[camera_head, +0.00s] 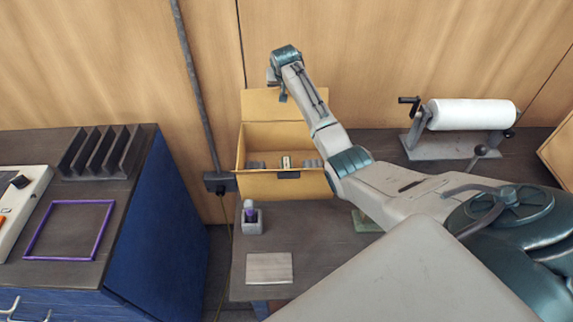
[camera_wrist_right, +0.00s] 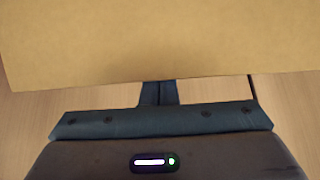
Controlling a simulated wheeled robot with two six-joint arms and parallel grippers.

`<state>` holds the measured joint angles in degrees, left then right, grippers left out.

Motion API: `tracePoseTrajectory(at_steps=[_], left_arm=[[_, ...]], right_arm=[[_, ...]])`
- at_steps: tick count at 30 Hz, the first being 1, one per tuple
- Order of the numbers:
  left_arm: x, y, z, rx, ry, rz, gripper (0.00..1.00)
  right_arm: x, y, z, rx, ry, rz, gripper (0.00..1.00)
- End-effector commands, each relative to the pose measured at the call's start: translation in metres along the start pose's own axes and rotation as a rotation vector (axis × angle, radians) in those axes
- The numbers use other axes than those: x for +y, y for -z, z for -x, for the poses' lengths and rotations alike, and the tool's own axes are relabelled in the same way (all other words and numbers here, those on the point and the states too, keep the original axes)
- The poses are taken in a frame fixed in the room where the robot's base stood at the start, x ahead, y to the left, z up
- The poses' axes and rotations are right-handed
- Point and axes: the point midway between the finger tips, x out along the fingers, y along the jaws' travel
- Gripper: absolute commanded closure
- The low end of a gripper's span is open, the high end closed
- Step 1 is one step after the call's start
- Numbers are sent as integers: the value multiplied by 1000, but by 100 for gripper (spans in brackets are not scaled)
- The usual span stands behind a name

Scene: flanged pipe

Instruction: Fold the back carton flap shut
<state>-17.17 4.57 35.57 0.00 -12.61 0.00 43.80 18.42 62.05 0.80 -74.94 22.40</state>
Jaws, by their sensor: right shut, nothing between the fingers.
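The open tan carton (camera_head: 262,186) stands on the dark bench against the wood wall. Its back flap (camera_head: 258,104) stands up behind the opening and fills the upper part of the right wrist view (camera_wrist_right: 150,40). My right arm reaches over the carton. My left gripper is not in view.
Small grey items and a pale one lie in the carton. A grey holder (camera_head: 250,222) and a pale plate (camera_head: 269,268) are on the bench in front. A white roll on a stand (camera_head: 470,114) is at right. A blue cabinet (camera_head: 160,240) is at left, past a gap.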

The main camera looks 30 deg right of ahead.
Motion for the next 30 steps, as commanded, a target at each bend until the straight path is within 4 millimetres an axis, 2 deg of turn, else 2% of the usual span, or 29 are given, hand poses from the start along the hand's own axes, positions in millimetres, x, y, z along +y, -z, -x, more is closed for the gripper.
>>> tracePoseTrajectory(at_steps=[18,30], left_arm=[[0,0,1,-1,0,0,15],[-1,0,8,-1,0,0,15]], right_arm=[[0,-3,0,-4,-1,1,100],[0,-24,8,-14,-3,1,100]])
